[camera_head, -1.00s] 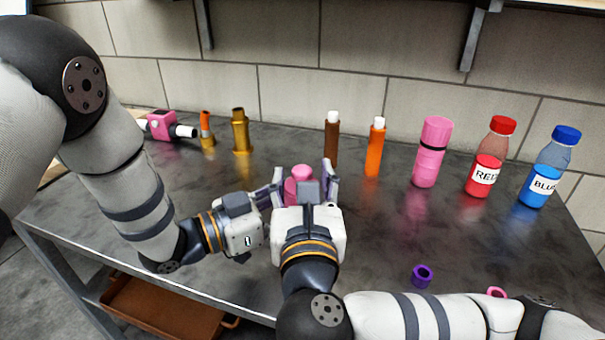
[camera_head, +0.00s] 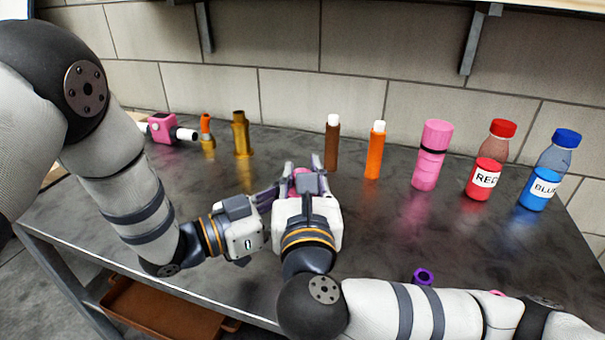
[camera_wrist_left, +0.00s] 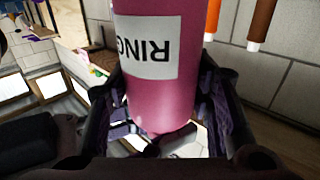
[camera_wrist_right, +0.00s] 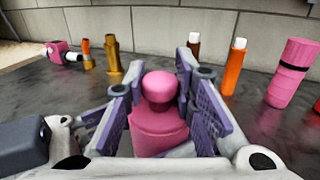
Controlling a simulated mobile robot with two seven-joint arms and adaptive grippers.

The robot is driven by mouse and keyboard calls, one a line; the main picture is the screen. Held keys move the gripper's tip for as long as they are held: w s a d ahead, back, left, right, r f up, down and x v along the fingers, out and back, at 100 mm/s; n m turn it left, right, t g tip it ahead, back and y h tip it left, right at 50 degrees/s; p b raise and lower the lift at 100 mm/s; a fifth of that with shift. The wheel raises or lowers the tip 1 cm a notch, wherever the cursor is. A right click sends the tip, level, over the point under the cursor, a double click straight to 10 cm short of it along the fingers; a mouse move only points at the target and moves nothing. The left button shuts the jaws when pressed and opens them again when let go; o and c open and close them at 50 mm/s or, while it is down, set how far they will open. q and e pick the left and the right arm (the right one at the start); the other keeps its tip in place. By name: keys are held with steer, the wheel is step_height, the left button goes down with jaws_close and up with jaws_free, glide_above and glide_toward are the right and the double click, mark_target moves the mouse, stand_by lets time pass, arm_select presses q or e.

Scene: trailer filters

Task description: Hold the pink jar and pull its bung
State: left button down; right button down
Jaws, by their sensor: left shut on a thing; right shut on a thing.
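The pink jar (camera_wrist_right: 160,135) stands between my two grippers over the table. Its white label, reading RING, shows upside down in the left wrist view (camera_wrist_left: 150,48). My left gripper (camera_head: 274,196) is shut around the jar's body from the left. The bung (camera_wrist_right: 159,88) is a pink knob on top of the jar. My right gripper (camera_head: 302,170) is shut on the bung, with a purple finger on each side of it in the right wrist view. In the head view the right gripper hides most of the jar. I cannot tell whether the bung is still seated.
Brown (camera_head: 332,145) and orange (camera_head: 375,152) tubes, a pink bottle (camera_head: 430,158), a red bottle (camera_head: 488,168) and a blue bottle (camera_head: 543,178) stand behind and to the right. A purple ring (camera_head: 424,276) lies near my right arm. Brass pieces (camera_head: 241,138) stand at back left.

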steer(key=shift+r, duration=0.1)
steer(key=shift+r, duration=1)
step_height(320, 180, up, 4)
steer(key=shift+r, duration=0.1)
arm_select(q)
steer(key=c, duration=0.7)
jaws_free()
